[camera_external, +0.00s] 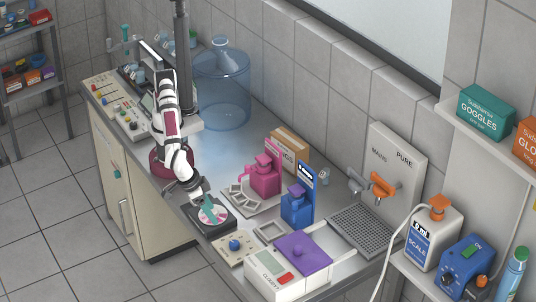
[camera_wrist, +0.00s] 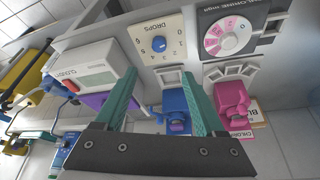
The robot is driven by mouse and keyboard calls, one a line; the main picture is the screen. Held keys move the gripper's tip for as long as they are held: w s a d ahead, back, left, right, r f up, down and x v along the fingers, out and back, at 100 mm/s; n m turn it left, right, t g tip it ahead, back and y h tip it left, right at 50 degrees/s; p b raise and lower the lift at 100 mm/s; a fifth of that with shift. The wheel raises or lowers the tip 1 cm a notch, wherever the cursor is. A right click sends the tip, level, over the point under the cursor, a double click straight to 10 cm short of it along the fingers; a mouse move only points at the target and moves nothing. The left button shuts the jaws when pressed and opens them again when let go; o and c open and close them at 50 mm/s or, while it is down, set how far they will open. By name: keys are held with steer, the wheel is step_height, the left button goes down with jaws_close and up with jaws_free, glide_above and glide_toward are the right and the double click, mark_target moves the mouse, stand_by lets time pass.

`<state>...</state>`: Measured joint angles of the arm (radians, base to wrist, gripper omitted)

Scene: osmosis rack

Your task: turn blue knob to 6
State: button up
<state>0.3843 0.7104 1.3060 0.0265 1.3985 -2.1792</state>
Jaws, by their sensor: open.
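The blue knob (camera_external: 235,244) sits on a small cream panel (camera_external: 222,250) near the front edge of the bench. In the wrist view the blue knob (camera_wrist: 159,44) is at the centre of a dial plate (camera_wrist: 143,32) marked DROPS, with numbers around it. The plate appears upside down, and the knob's exact setting is too small to read surely. My gripper (camera_external: 208,211) is above the chlorine disc unit, to the left of and behind the knob. In the wrist view my gripper (camera_wrist: 162,82) has its green fingers wide apart and empty, with the knob beyond the fingertips.
The pink-and-white disc (camera_wrist: 228,36) is beside the knob panel. A white box with a purple lid (camera_external: 303,245) stands to the right. Blue (camera_external: 297,208) and pink (camera_external: 263,178) dispenser bottles stand behind. A grey drain grid (camera_external: 365,232) lies further right.

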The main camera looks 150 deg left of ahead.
mark_target(233, 242)
steer(key=x, duration=1.6)
steer(key=shift+w, duration=0.1)
steer(key=shift+r, duration=0.1)
jaws_close()
